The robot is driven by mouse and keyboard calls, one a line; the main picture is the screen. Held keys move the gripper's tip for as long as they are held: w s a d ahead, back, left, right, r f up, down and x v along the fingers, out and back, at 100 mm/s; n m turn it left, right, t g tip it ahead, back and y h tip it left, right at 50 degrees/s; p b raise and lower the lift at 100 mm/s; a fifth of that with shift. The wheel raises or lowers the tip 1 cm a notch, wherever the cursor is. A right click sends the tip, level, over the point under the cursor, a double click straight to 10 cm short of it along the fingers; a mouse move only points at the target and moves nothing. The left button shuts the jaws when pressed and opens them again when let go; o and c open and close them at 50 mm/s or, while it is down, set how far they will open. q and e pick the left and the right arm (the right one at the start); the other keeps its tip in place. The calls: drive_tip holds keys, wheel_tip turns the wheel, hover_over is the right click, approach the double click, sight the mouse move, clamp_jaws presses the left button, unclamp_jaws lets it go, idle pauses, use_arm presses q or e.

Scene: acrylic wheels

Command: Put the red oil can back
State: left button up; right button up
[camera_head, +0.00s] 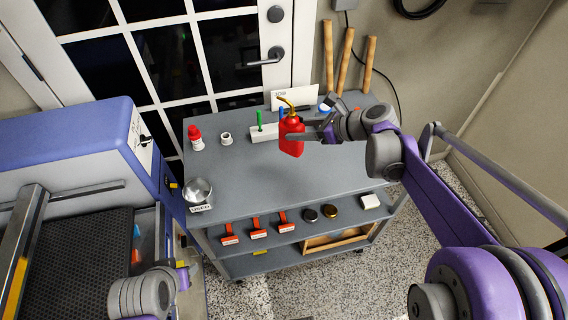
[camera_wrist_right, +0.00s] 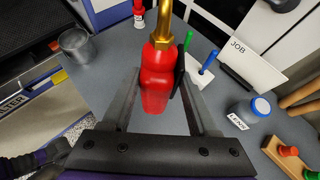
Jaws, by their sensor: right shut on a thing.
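The red oil can (camera_head: 292,144) has a bent brass spout and is roughly upright. My right gripper (camera_head: 304,136) is shut around its body, coming in from the right. The can appears to be over the cart's grey top, in front of the white block; its clearance is hard to judge. In the right wrist view the can (camera_wrist_right: 156,82) sits between the two dark fingers, spout toward the top of the picture. Part of my left arm shows at the lower left of the head view, but its gripper's fingers do not show.
The cart top (camera_head: 235,172) holds a red-capped bottle (camera_head: 196,139), a small white roll (camera_head: 226,139), a metal cup (camera_head: 197,190), a white block (camera_head: 262,134) with coloured tools, and a JOB card (camera_wrist_right: 256,52). A blue-lidded LENS jar (camera_wrist_right: 248,110) stands right. The top's middle and front are clear.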

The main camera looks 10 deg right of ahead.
sight(303, 153)
wheel_tip(303, 153, down, 6)
drive_tip(key=shift+s+d+r, duration=0.1)
drive_tip(key=shift+d+r, duration=0.05)
drive_tip(key=shift+r, duration=0.1)
drive_tip(key=shift+f+b, duration=0.4)
drive_tip(key=shift+f, duration=1.65)
drive_tip(key=shift+f, duration=0.25)
drive_tip(key=o, duration=0.8)
drive_tip(key=shift+r, duration=0.1)
drive_tip(key=shift+o, duration=0.2)
drive_tip(key=shift+r, duration=0.1)
